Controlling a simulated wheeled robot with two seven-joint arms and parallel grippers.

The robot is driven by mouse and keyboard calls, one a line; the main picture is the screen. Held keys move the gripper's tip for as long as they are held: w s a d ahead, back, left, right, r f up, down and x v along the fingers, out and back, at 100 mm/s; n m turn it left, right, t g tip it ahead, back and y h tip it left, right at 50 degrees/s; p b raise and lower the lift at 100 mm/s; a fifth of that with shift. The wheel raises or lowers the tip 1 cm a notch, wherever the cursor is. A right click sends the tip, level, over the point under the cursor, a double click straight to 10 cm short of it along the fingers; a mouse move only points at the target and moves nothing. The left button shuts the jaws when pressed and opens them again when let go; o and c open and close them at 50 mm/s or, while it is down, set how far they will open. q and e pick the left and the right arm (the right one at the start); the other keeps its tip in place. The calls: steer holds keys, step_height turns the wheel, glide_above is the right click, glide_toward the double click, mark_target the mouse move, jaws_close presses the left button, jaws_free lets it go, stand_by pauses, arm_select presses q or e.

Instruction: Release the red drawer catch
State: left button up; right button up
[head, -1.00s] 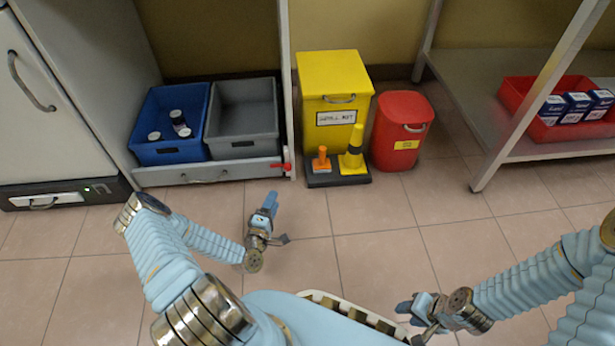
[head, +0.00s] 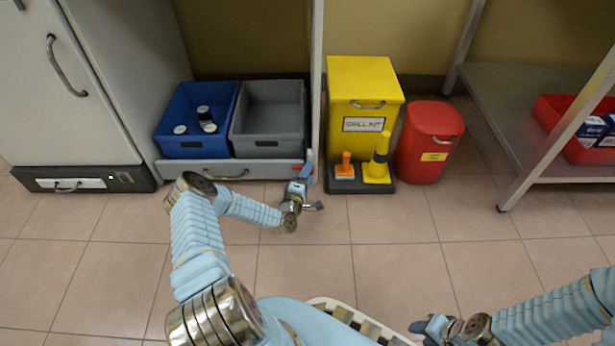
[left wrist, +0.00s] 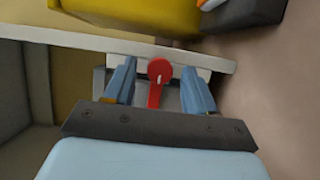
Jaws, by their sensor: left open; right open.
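The red drawer catch (left wrist: 158,80) shows in the left wrist view as a rounded head with a short lever, at the right end of the drawer front. My left gripper (left wrist: 160,88) is open, with one blue finger on each side of the catch and a visible gap to it. My right gripper (head: 425,328) is open and empty over the floor at the bottom of the picture.
Right of the shelf post (head: 316,80) stand a yellow box (head: 362,95), small cones and a red bin (head: 428,142). The floor in front is clear.

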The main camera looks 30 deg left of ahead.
arm_select(q)
steer(key=shift+c, duration=0.5)
jaws_close()
steer(key=shift+r+m, duration=0.1)
steer(key=shift+m, duration=0.2)
steer(key=m+g+y+p, duration=0.1)
steer(key=m+g, duration=0.1)
steer(key=m, duration=0.2)
steer(key=m+g+y+p, duration=0.1)
steer(key=m+g+p, duration=0.1)
steer(key=m, duration=0.2)
steer(key=m+g+y+p, duration=0.2)
steer(key=m, duration=0.2)
steer(key=shift+w+d+r+m, duration=0.2)
steer(key=shift+d+r+m, duration=0.15)
steer(key=shift+d+m, duration=0.05)
stand_by(0.4)
